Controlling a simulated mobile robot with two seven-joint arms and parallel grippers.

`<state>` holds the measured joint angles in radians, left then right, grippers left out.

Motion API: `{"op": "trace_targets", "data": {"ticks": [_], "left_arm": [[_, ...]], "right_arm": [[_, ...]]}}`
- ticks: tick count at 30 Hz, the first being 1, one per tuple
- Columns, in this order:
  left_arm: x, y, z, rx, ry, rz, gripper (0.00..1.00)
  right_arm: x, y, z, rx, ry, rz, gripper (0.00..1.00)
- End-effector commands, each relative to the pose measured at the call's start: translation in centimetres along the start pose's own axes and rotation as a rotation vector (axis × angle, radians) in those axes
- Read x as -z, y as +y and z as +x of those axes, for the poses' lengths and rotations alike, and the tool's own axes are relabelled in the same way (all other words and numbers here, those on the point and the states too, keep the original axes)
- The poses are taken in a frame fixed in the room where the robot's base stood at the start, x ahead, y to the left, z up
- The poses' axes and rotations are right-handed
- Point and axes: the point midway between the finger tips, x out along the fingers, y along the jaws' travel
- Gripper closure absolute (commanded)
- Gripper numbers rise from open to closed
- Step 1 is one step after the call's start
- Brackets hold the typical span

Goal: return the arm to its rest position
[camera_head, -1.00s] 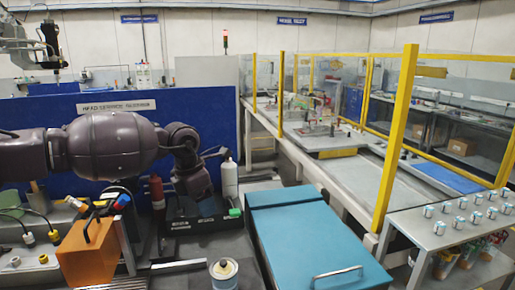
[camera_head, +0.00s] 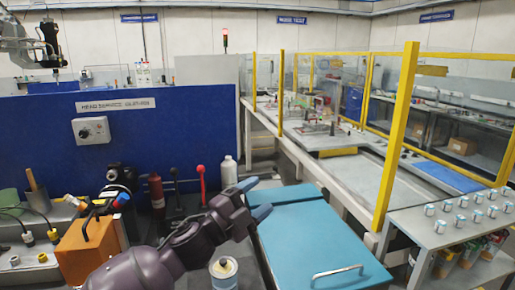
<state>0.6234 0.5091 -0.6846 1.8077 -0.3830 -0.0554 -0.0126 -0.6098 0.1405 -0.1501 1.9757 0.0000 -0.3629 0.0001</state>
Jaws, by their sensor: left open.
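My left arm comes in from the bottom left in the head view, dark purple-grey. Its gripper (camera_head: 255,198) is open and empty, with two blue-tipped fingers spread apart. The fingers point right, over or beside the left edge of the teal lidded box (camera_head: 310,238); I cannot tell whether they touch it. My right gripper is not in view.
A can (camera_head: 224,270) stands just below the gripper. A white bottle (camera_head: 229,172), red-knobbed lever (camera_head: 201,180) and dark red bottle (camera_head: 156,192) stand behind it. An orange box (camera_head: 88,255) is at left. Yellow-posted fencing (camera_head: 395,140) and a shelf with small cans (camera_head: 440,240) are at right.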

Motion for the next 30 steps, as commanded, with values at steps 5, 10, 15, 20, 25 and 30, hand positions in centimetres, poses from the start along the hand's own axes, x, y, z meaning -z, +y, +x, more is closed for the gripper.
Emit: {"op": "trace_targets", "data": {"ticks": [5,10,15,20,25,30], "left_arm": [[-3.8,2.5,-4.8,0.059,-0.220,-0.267,0.37],[-7.0,5.4,-10.3,0.105,-0.411,-0.489,0.37],[-9.3,8.8,-16.6,0.151,-0.584,-0.677,0.37],[-10.4,12.1,-23.2,0.201,-0.728,-0.821,0.37],[-10.5,15.6,-30.5,0.260,-0.870,-0.928,0.37],[-9.4,19.4,-38.3,0.299,-1.031,-0.993,0.37]], "right_arm": [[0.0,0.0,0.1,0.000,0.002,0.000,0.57],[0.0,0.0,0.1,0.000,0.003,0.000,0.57],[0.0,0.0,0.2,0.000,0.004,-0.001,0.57],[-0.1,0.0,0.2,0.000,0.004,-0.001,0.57],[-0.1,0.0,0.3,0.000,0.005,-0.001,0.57],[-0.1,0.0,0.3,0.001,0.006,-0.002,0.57]]}}
